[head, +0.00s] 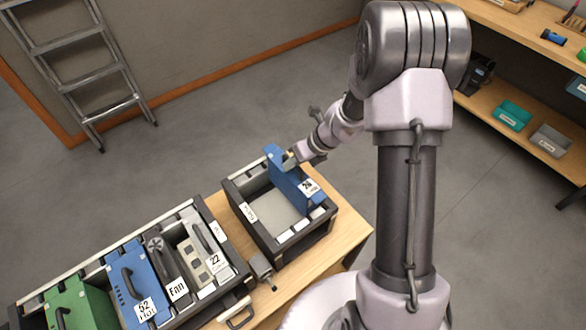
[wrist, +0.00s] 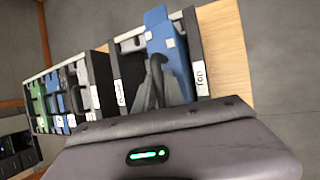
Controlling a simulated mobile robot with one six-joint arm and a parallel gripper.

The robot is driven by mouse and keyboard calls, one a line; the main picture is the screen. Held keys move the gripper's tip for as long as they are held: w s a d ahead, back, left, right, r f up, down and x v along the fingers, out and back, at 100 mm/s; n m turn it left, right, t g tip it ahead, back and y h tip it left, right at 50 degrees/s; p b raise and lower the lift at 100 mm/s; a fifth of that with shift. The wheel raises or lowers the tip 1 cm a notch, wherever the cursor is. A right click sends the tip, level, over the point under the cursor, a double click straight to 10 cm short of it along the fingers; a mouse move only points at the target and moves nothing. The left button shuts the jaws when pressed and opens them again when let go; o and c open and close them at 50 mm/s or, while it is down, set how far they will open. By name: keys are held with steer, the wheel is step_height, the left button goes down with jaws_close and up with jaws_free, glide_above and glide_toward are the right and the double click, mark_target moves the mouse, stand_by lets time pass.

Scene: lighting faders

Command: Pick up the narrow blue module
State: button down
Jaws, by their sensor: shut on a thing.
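The narrow blue module (head: 286,180) is a thin upright panel with a white label. It stands in the right part of the separate dark box (head: 262,243), and its top rises above the rim. My gripper (head: 291,160) is at its upper edge in the head view. In the wrist view, the two fingers (wrist: 160,92) are shut on the dark handle of the blue module (wrist: 168,40). Whether the module's lower edge touches the box floor is hidden.
Left of the box, a dark rack (head: 224,292) holds a wider blue module (head: 134,284), a green module (head: 78,304), a "Fan" module (head: 168,268) and a grey "22" module (head: 208,240). A small dark clamp-like part (head: 262,270) lies between rack and box. Shelves stand at right.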

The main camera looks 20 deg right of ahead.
step_height(320, 180, up, 11)
steer(key=p, duration=0.4)
steer(key=shift+f, duration=0.2)
step_height(320, 180, up, 4)
steer(key=p, duration=0.3)
steer(key=shift+f, duration=0.1)
